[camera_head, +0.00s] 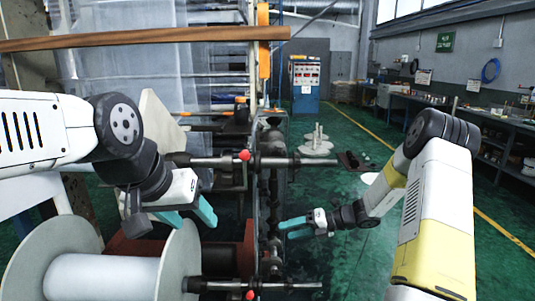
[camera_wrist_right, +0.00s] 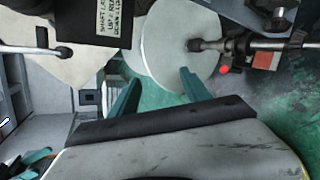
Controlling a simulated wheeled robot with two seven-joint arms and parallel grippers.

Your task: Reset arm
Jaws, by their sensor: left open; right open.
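My left gripper (camera_head: 190,214) has teal fingers spread apart with nothing between them. In the head view it hangs just above and behind the large white spool, below the upper dark shaft. My right gripper (camera_head: 293,228) is at the centre, low in the head view, just right of the machine's upright frame; its teal fingers look small and overlap there. In the right wrist view my right gripper's fingers (camera_wrist_right: 160,90) are apart and empty. Beyond them is a white disc (camera_wrist_right: 175,45).
A white spool (camera_head: 105,275) fills the bottom left. An upper shaft (camera_head: 290,161) and a lower shaft (camera_head: 290,286), each with a red knob, jut right from the machine. A wooden bar (camera_head: 140,38) crosses the upper left. A control cabinet (camera_head: 304,78) and a workbench (camera_head: 480,113) stand behind.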

